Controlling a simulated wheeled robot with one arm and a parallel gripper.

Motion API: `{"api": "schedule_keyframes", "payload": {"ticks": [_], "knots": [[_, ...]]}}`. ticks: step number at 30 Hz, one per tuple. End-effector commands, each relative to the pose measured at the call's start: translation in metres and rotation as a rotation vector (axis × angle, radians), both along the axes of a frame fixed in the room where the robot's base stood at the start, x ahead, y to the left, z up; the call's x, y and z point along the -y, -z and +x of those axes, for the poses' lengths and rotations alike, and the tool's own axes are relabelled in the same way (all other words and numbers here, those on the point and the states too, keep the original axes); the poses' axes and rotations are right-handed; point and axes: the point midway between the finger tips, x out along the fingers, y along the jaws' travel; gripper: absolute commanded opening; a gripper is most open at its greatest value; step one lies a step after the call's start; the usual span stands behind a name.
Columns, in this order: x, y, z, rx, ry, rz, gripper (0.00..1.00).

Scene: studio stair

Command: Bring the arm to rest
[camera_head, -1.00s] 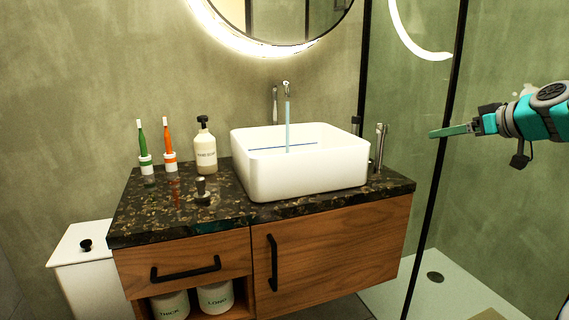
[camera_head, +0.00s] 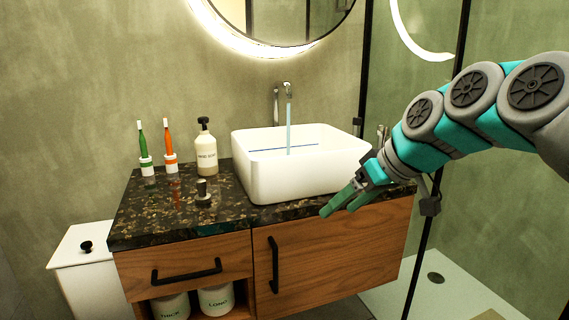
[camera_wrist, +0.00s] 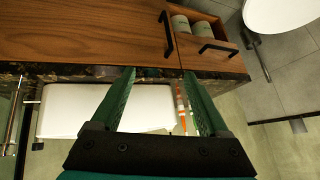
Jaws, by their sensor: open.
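My gripper (camera_head: 338,207) is open and empty in the head view. It is in front of the counter's right part, below and right of the white basin, with its fingers pointing down and left. In the wrist view its two green fingers (camera_wrist: 158,74) are spread apart with nothing between them. That view looks upside down, with the wooden cabinet front (camera_wrist: 90,35) at the top and the white basin (camera_wrist: 75,110) beyond the fingers. My arm reaches in from the right edge and is bent.
Water runs from the tap (camera_head: 287,90) into the basin (camera_head: 290,180). A soap bottle (camera_head: 206,155), a green toothbrush (camera_head: 141,140) and an orange toothbrush (camera_head: 168,140) stand on the dark counter (camera_head: 150,222). A glass panel's black frame (camera_head: 455,90) is behind my arm.

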Motion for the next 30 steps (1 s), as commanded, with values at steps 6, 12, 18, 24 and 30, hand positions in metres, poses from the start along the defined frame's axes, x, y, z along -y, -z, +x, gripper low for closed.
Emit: {"api": "schedule_keyframes", "payload": {"ticks": [6, 12, 18, 24, 30], "knots": [[-0.021, 0.082, -0.089, -0.239, 0.074, -0.139, 0.78], [-0.006, 0.159, -0.176, -0.456, 0.223, -0.268, 0.78], [0.022, 0.215, -0.255, -0.637, 0.398, -0.369, 0.78], [0.037, 0.238, -0.294, -0.719, 0.493, -0.411, 0.78], [0.039, 0.24, -0.298, -0.728, 0.505, -0.414, 0.78]]}}
